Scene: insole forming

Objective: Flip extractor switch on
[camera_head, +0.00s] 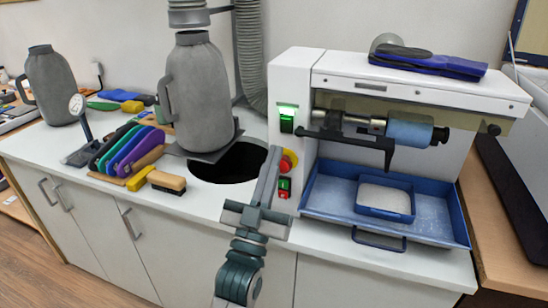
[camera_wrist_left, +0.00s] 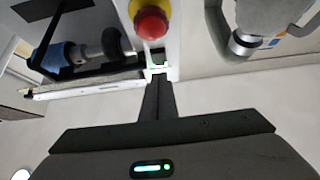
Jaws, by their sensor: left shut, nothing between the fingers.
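A green rocker switch (camera_head: 287,124) with a bright glow at its top sits on the narrow front panel of the white machine (camera_head: 300,62). The glow also shows at my fingertips in the left wrist view. My left gripper (camera_head: 275,152) is shut and empty, its fingers pointing up along the panel, with the tips just below the switch in the head view. In the left wrist view the gripper (camera_wrist_left: 157,78) reaches close to the lit spot; whether it touches the switch I cannot tell. My right gripper is not in view.
A red emergency stop (camera_head: 289,161) on yellow is right beside my fingers; it also shows in the left wrist view (camera_wrist_left: 151,22). Red and green buttons (camera_head: 284,187) lie below. A blue tray (camera_head: 330,205) is at right. A grey canister (camera_head: 195,95) stands by a round hole (camera_head: 232,165).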

